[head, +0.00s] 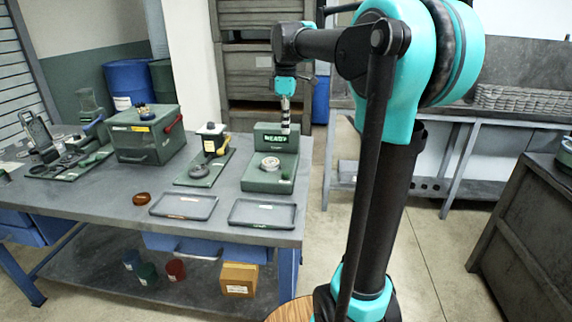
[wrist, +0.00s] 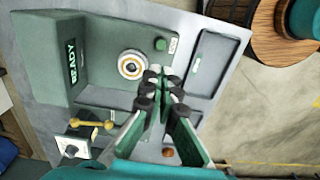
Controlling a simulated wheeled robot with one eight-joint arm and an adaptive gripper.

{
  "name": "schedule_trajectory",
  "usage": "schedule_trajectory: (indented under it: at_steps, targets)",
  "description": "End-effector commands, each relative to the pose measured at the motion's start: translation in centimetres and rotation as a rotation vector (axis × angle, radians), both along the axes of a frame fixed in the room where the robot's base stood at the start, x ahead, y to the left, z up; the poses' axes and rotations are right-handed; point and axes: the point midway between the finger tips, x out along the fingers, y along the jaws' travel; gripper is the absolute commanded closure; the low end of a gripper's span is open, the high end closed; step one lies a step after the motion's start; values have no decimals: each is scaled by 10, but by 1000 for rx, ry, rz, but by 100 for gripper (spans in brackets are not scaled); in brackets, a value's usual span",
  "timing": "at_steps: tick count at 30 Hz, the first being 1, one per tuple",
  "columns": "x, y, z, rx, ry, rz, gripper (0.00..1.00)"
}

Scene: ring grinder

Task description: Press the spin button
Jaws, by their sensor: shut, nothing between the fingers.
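The green grinder (head: 268,183) stands near the table's right end, and its panel reads READY. It also shows in the wrist view (wrist: 110,35), with a round white and brass chuck (wrist: 131,65) on its base. The spin button, a small round green button (wrist: 160,44), sits beside the chuck near a small white label. My gripper (head: 285,129) hangs upright above the grinder. In the wrist view its fingertips (wrist: 160,78) are together and empty, just below the button in the picture. I see no contact with the button; the height between them is hard to judge.
Two grey trays (head: 184,206) (head: 263,214) lie in front of the grinder. A brown ring (head: 141,199) lies left of them. A small device with a yellow handle (head: 210,146) stands left of the grinder. A green box (head: 145,135) is further left.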

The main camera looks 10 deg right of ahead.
Motion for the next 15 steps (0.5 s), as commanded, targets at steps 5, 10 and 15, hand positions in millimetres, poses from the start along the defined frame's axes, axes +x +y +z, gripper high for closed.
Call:
schedule_trajectory:
  at_steps: [5,10,15]
  targets:
    - [0,0,-5,0,0,-1,100]
    - [0,0,-27,0,0,-1,100]
    - [0,0,-61,0,-1,-2,100]
